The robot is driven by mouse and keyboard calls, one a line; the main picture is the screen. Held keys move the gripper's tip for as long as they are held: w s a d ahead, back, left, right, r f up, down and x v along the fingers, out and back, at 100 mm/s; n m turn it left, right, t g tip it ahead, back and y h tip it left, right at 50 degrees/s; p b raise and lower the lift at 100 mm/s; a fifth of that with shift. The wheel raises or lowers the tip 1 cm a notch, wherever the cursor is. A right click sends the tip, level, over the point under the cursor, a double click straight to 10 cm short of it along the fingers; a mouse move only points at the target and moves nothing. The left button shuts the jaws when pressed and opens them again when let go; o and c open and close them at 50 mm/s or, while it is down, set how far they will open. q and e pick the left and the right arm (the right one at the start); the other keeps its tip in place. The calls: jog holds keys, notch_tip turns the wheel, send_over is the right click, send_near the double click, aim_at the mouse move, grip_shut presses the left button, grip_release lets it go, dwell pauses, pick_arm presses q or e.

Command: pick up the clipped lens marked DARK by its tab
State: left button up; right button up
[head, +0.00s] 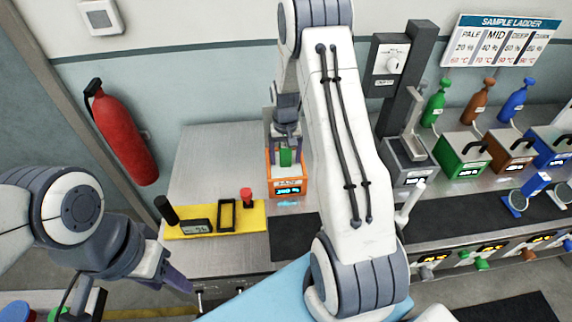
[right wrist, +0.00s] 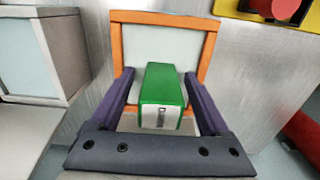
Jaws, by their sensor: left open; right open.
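My right gripper (head: 286,158) points down over an orange-framed box (head: 303,178) in the head view. In the right wrist view its two fingers (right wrist: 160,76) stand open on either side of a green block (right wrist: 163,85) with a pale front face and a small dark mark. The block stands over the box's pale top, inside the orange rim (right wrist: 205,60). The fingers look apart from the block. My left gripper (head: 180,284) is open and empty, low at the left, away from the box.
A yellow mat (head: 255,222) left of the orange box holds a black cylinder (head: 166,209), a grey meter (head: 196,227), a black frame (head: 226,215) and a red-topped piece (head: 246,196). Green, brown and blue boxes stand at right under a sample ladder sign (head: 503,42).

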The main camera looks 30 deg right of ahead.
grip_shut()
dwell(0.3)
